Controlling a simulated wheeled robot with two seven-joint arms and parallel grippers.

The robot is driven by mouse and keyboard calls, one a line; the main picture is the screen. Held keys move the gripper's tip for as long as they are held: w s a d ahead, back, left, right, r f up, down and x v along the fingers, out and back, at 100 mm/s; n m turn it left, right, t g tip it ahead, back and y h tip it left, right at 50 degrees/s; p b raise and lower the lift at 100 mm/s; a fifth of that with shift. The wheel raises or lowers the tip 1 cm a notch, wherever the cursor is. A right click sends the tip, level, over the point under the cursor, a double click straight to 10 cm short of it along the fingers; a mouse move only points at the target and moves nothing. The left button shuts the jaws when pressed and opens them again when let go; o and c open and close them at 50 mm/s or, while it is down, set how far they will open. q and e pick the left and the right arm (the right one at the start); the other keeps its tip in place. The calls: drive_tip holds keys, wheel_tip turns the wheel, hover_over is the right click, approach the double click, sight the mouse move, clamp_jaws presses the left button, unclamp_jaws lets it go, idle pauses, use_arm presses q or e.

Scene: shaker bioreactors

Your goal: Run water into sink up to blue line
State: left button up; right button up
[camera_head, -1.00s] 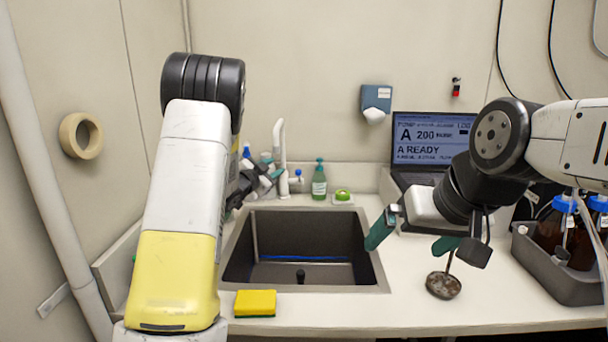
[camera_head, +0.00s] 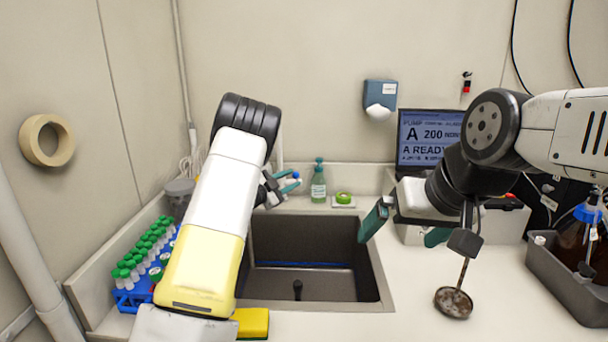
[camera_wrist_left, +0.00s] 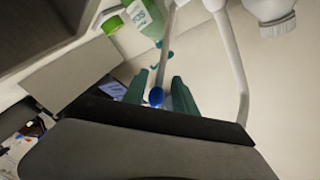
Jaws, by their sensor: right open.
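The dark sink (camera_head: 300,238) is set in the counter, with a blue line (camera_head: 300,265) along its back wall and a dark upright post at its bottom. I see no water in it. The pale tap (camera_head: 280,147) behind the sink is mostly hidden by my left arm. My left gripper (camera_head: 283,184) is at the tap, its teal fingers beside the blue-tipped handle (camera_head: 296,175). In the left wrist view the fingers (camera_wrist_left: 161,93) are apart with the blue tip (camera_wrist_left: 155,97) between them; contact is unclear. My right gripper (camera_head: 405,229) is open and empty right of the sink.
A green soap bottle (camera_head: 318,184) and a small green-topped item (camera_head: 343,198) stand behind the sink. A yellow sponge (camera_head: 252,322) lies at its front. A tube rack (camera_head: 130,297) is at left. A round brown disc on a rod (camera_head: 453,302) shows below my right gripper.

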use_arm(q)
drive_tip(key=x, duration=0.6)
drive_tip(key=shift+c, duration=0.3)
clamp_jaws()
idle(1.1)
